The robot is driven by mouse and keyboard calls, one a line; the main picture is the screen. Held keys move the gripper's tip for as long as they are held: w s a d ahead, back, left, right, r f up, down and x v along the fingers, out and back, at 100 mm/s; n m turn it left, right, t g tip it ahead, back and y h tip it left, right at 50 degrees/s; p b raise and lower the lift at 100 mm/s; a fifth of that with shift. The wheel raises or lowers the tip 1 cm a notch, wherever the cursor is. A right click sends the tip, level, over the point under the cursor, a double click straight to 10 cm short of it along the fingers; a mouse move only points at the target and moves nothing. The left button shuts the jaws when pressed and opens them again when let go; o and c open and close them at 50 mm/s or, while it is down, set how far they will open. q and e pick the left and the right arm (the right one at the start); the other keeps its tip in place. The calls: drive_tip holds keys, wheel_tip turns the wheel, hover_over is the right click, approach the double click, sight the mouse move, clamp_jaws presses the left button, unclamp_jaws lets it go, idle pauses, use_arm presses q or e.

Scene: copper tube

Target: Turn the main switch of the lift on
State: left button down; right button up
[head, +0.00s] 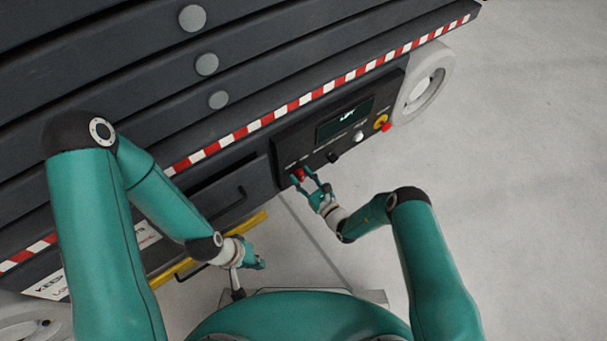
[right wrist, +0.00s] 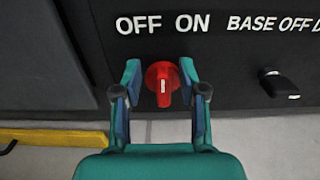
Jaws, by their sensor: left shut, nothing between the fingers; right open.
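The main switch is a red rotary knob (right wrist: 161,84) under the white OFF and ON labels (right wrist: 163,23) in the right wrist view. Its ridge looks about upright. In the head view the red knob (head: 299,174) is at the left end of the lift's control panel (head: 313,141). My right gripper (right wrist: 160,75) is open, with one finger on each side of the knob; I cannot tell whether either finger touches it. It also shows at the panel in the head view (head: 309,179). My left gripper (head: 262,265) is shut and empty, low near the yellow bar.
The panel also carries a dark screen (head: 345,119), a black knob (head: 333,157), a white button (head: 358,137) and a red emergency button on yellow (head: 382,123). A yellow bar (head: 190,265) runs below the lift. Grey floor is free at the right.

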drive_tip(key=shift+d, duration=0.15)
clamp_jaws()
drive_tip(key=shift+d, duration=0.15)
drive_tip(key=shift+w, duration=0.1)
drive_tip(key=shift+m, duration=0.3)
drive_tip(key=m, duration=0.1)
drive_tip(key=m+b, duration=0.1)
drive_tip(key=m, duration=0.1)
drive_tip(key=m+b, duration=0.1)
drive_tip(key=m, duration=0.1)
drive_tip(key=shift+w+d+f, duration=0.1)
drive_tip(key=shift+w+d, duration=0.2)
drive_tip(key=shift+w, duration=0.1)
drive_tip(key=m, duration=0.2)
drive_tip(key=m+b, duration=0.1)
drive_tip(key=m, duration=0.1)
drive_tip(key=d+m+b, duration=0.1)
drive_tip(key=m, duration=0.1)
drive_tip(key=shift+w+f, duration=0.25)
drive_tip(key=shift+w, duration=0.05)
drive_tip(key=shift+m, duration=0.3)
